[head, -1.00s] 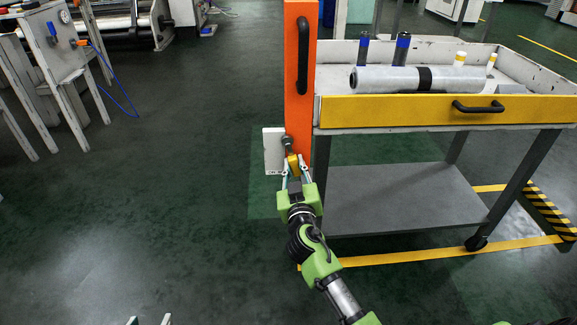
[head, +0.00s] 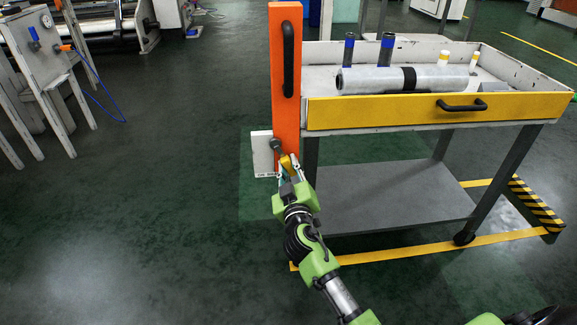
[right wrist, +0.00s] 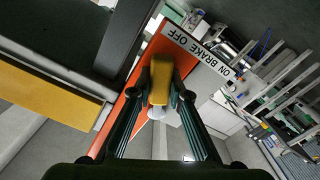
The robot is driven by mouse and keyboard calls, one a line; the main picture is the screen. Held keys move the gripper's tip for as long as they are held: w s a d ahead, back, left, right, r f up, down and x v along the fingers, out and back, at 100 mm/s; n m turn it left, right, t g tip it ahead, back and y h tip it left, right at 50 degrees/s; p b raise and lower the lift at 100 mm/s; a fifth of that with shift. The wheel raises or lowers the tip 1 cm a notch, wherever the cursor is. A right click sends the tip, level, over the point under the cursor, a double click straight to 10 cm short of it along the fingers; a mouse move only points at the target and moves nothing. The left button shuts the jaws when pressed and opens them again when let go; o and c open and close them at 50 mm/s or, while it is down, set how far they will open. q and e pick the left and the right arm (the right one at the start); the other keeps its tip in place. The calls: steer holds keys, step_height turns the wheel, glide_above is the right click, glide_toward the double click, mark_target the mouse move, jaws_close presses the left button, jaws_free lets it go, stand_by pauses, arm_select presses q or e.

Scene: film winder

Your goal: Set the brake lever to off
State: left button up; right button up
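The brake lever has a yellow grip (head: 287,164) and hangs from a grey pivot (head: 276,145) low on the orange post (head: 284,70). It tilts down and to the right in the head view. My right gripper (head: 289,168) has its fingers closed around the yellow grip. In the right wrist view the yellow grip (right wrist: 161,80) sits between both fingertips of the gripper (right wrist: 164,83). A white label strip (right wrist: 200,52) reads ON BRAKE OFF, upside down in that view. My left gripper is out of view.
A cart with a yellow front panel (head: 380,112) stands right of the post and carries a film roll (head: 375,80). Its grey lower shelf (head: 390,195) is just right of my right arm. A white stand (head: 45,60) is far left. The floor between is clear.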

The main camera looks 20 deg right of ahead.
steer(key=o, duration=0.4)
steer(key=shift+s, duration=0.1)
steer(key=v, duration=1.2)
steer(key=shift+d, duration=0.1)
